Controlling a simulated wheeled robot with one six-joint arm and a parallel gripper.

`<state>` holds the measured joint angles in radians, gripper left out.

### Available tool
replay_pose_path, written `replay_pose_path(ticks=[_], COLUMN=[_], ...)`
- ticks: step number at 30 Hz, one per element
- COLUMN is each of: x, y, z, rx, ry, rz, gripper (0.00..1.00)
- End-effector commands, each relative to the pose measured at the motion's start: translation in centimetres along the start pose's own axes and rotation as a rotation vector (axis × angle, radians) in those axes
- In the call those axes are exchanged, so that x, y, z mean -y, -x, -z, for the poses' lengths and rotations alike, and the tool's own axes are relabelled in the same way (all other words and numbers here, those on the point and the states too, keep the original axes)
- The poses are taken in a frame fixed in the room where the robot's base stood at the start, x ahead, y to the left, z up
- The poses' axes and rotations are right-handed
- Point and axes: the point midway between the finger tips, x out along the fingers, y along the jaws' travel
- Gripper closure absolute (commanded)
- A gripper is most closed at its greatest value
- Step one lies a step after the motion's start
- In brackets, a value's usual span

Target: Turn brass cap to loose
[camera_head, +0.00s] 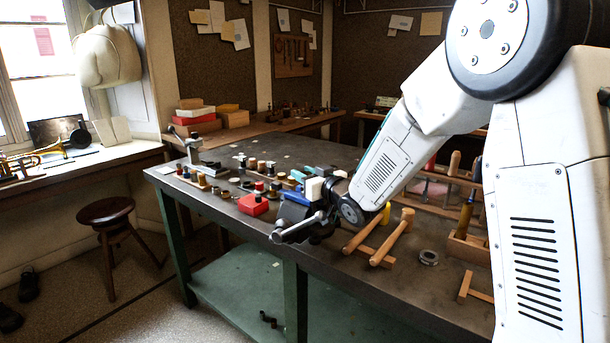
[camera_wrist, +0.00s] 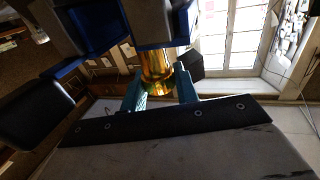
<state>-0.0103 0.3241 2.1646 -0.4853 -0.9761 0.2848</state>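My gripper (camera_head: 322,208) is low over the front edge of the dark workbench, beside a metal vise-like tool with a bar handle (camera_head: 298,229). Its fingertips are hidden among dark parts. In the wrist view a shiny brass-coloured piece (camera_wrist: 155,68) stands in the middle, probably the brass cap or the part bearing it. Two teal prongs (camera_wrist: 134,92) flank its lower end, and dark blocks with blue faces lie close above and left. I cannot tell whether my gripper touches the brass piece. The cap cannot be picked out in the head view.
The workbench (camera_head: 225,208) holds a red block (camera_head: 252,205), several small pieces and a wooden mallet (camera_head: 393,238) close to the right of my gripper. A metal ring (camera_head: 428,257) lies further right. A stool (camera_head: 106,213) stands on open floor at left. A brass horn (camera_head: 35,160) lies by the window.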

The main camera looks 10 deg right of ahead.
Motion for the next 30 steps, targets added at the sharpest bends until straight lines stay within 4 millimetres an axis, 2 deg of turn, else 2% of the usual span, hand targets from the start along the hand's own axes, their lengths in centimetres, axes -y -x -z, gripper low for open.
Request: replay_pose_path(ticks=[8, 14, 30], x=[-0.11, -0.25, -0.3], y=[0.04, 0.01, -0.06], z=[-0.03, -0.08, -0.12], rx=[0.001, 0.001, 0.001], ry=[0.001, 0.001, 0.0], rz=[0.031, 0.129, 0.62], gripper=[0.93, 0.93, 0.93])
